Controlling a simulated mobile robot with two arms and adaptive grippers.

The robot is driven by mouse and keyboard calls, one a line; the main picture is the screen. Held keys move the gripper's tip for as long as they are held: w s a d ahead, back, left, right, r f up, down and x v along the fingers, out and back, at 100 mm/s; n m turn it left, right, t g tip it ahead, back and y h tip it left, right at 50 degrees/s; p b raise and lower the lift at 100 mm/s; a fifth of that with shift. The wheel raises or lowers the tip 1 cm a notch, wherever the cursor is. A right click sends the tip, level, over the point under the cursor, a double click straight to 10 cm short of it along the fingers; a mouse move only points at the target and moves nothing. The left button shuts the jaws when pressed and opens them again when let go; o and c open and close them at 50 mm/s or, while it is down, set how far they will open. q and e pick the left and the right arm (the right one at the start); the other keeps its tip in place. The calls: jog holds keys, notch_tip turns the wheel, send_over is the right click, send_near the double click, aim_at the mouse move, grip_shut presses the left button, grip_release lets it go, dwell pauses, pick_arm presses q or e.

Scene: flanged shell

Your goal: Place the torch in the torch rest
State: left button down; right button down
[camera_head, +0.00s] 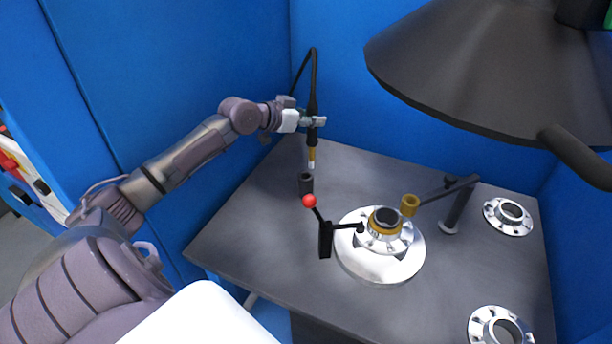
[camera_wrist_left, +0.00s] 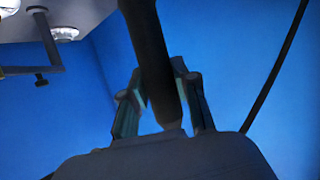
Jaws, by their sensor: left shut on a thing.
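The torch (camera_head: 312,136) is black with a brass-coloured nozzle and a pale tip, and a black cable loops up from its top. My left gripper (camera_head: 313,121) is shut on its body and holds it roughly upright, tip down. In the left wrist view the dark torch body (camera_wrist_left: 152,50) runs between the fingers of my left gripper (camera_wrist_left: 160,95). A small black cup (camera_head: 306,184), which looks like the torch rest, shows just below the tip with a gap between them in the picture. I cannot tell their depth offset. My right gripper is not in view.
A red ball (camera_head: 309,201) sits by the cup, on a black arm. A flanged part (camera_head: 388,238) with a brass ring stands on a round silver plate (camera_head: 380,268). Loose flanges (camera_head: 508,217) lie at right. A dark hood (camera_head: 480,75) hangs overhead. Blue walls enclose the grey table (camera_head: 240,235).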

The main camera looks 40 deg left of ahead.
pick_arm(q)
jog(key=shift+s+a+f+n+y, duration=0.15)
jog(key=shift+a+n+y, duration=0.25)
jog(key=shift+a, duration=0.2)
notch_tip(320, 180, down, 10)
jog(key=p, duration=0.1)
jog(key=shift+a+f, duration=0.25)
jog(key=shift+a, duration=0.1)
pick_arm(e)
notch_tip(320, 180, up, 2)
pick_arm(q)
jog(key=shift+s, duration=0.1)
jog(key=shift+f, duration=0.15)
jog(key=c, duration=0.9)
grip_release()
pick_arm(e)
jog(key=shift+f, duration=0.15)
